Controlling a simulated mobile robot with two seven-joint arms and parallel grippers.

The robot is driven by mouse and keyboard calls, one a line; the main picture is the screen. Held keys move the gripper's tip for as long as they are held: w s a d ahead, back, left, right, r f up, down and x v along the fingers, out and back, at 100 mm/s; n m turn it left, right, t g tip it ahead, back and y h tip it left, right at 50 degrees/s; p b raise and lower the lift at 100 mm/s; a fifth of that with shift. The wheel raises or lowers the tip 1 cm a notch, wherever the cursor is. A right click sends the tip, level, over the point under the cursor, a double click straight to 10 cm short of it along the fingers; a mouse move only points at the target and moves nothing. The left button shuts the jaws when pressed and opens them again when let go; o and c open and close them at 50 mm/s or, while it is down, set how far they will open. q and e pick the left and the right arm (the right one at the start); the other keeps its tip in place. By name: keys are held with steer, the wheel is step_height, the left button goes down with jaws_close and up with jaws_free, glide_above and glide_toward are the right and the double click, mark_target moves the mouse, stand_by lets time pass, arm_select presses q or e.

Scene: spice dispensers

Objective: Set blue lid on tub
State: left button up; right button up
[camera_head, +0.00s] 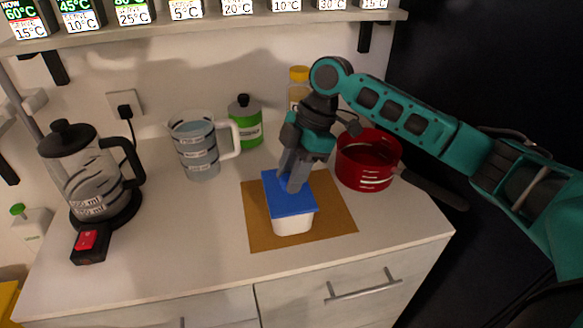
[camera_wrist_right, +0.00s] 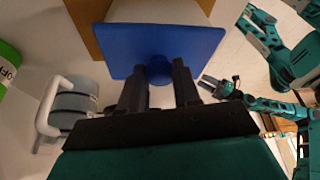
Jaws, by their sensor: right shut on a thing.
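The white tub (camera_head: 292,222) stands on the brown mat (camera_head: 262,238) on the worktop. The blue lid (camera_head: 275,207) is at the top of the tub, roughly level. I cannot tell whether it rests fully on the rim. My right gripper (camera_head: 293,187) points down over the lid. In the right wrist view its fingers (camera_wrist_right: 160,85) are shut on the round knob (camera_wrist_right: 158,70) of the lid, and part of the tub (camera_wrist_right: 160,12) shows beyond the lid's edge. My left gripper (camera_wrist_right: 218,87) shows small in the right wrist view; its opening is unclear.
A red pan (camera_head: 367,165) stands close right of my right gripper, its dark handle toward the front right. A measuring jug (camera_head: 195,150), a green bottle (camera_head: 245,125) and a yellow-capped jar (camera_head: 299,90) stand behind. A glass kettle (camera_head: 88,180) is at the left. The front worktop is clear.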

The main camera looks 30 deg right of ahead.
steer(key=o, duration=1)
steer(key=shift+f, duration=0.1)
steer(key=shift+o, duration=0.2)
steer(key=shift+r, duration=0.4)
steer(key=v, duration=1.2)
steer(key=shift+r, duration=0.25)
steer(key=shift+a+f, duration=0.1)
steer(key=shift+a, duration=0.05)
